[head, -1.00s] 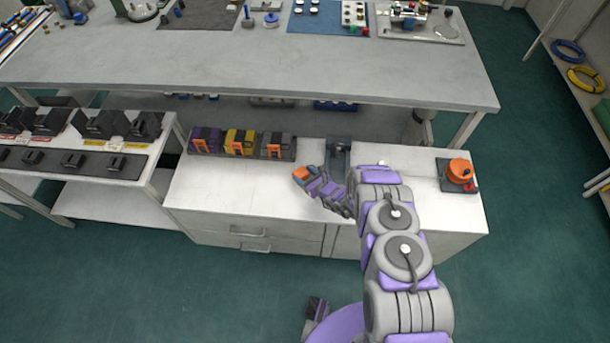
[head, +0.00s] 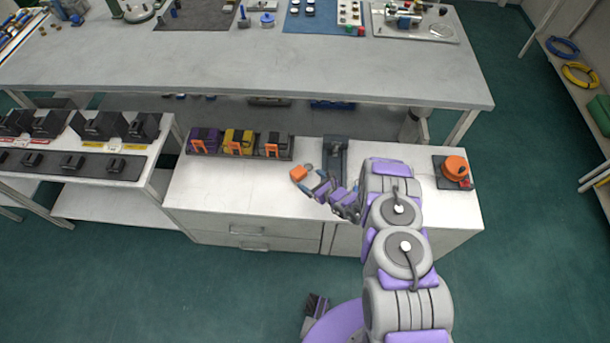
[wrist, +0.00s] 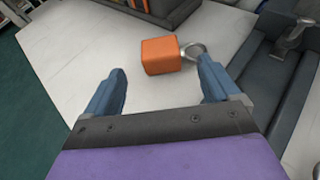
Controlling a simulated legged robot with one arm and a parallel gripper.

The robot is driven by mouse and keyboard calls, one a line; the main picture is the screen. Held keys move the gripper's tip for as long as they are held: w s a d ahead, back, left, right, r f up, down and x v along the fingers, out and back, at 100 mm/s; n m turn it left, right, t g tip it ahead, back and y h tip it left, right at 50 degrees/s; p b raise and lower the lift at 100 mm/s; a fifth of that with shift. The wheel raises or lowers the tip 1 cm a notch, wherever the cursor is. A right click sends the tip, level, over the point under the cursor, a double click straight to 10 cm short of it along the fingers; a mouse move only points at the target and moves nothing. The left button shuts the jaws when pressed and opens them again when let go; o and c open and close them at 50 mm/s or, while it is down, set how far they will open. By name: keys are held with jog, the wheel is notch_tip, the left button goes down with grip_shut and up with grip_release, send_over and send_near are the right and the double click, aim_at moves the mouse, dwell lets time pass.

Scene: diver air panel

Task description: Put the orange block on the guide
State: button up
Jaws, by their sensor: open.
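The orange block (head: 298,174) lies on the white cabinet top, left of my gripper (head: 310,186). The wrist view shows the block (wrist: 161,56) beyond my two blue fingertips (wrist: 162,72), with a grey metal ring (wrist: 192,50) at its right side. My gripper is open and empty, its fingers apart from the block. A dark grey fixture with raised sides (head: 335,158), which looks like the guide, stands behind and right of the gripper. It fills the right of the wrist view (wrist: 262,75), partly cut off.
A dark rack (head: 240,147) with purple, yellow and black-and-orange units stands at the cabinet's back left. An orange round knob on a dark plate (head: 455,169) is at the right. The workbench (head: 250,60) overhangs the back. The front left top is clear.

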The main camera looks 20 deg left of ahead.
jog(key=p+v, duration=0.1)
jog(key=v, duration=0.5)
